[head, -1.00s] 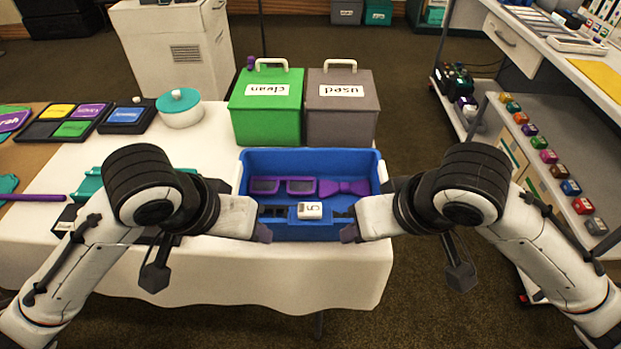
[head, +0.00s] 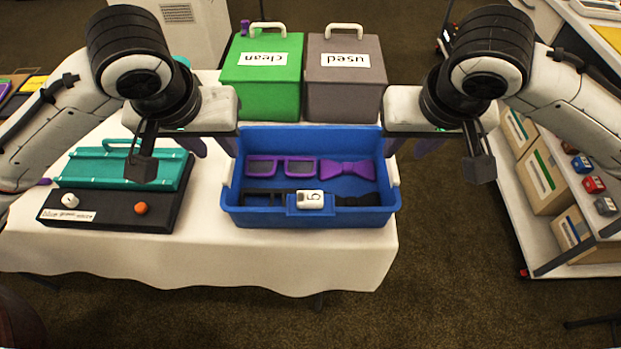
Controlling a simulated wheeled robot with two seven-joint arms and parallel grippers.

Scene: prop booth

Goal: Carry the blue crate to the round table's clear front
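The blue crate (head: 311,217) sits upright on the white-clothed table, with a pale handle on its left end (head: 227,172) and another on its right end (head: 392,171). It holds purple glasses (head: 281,167), a purple bow tie (head: 348,169), black glasses and a black bow tie along its front. A white tag marked 5 (head: 310,199) is on its front. My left gripper (head: 214,146) is by the crate's back left corner, its fingers spread and empty. My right gripper (head: 411,146) is by the back right corner, also spread and empty. No round table is in view.
A green "clean" box (head: 262,92) and a grey "used" box (head: 344,95) stand right behind the crate. A teal-topped black device (head: 115,208) lies to its left. Shelves with boxes (head: 540,170) stand at right across open floor (head: 450,280).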

